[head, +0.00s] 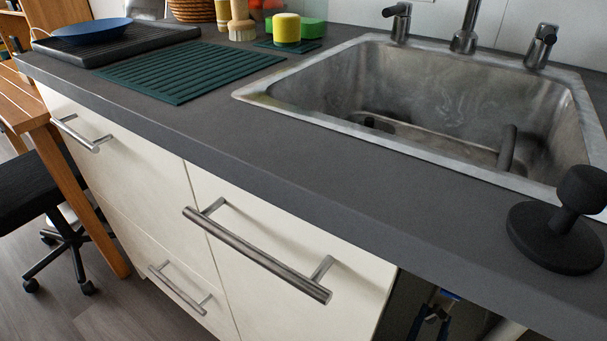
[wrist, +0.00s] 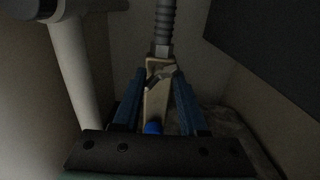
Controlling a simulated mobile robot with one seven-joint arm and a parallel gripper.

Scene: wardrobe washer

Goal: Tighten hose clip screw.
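In the wrist view my gripper (wrist: 159,82) shows as two blue fingers set apart. Between and beyond them is a pale beige upright piece (wrist: 155,108), with a dark gap on at least its right side. A small metal clip (wrist: 160,76) sits at its upper end, just below a grey ribbed hose (wrist: 165,22). A blue round part (wrist: 153,127) shows at its lower end. I cannot make out the clip's screw clearly. No contact between the fingers and the clip is clear. In the head view a small blue and black item (head: 434,308) shows in the dark opening under the counter.
A thick pale pipe (wrist: 72,72) runs along the left in the wrist view, and a dark panel (wrist: 268,55) fills the upper right. The space is dim and narrow. Above are the counter edge (head: 240,170), the sink (head: 440,90) and a black knobbed object (head: 555,238).

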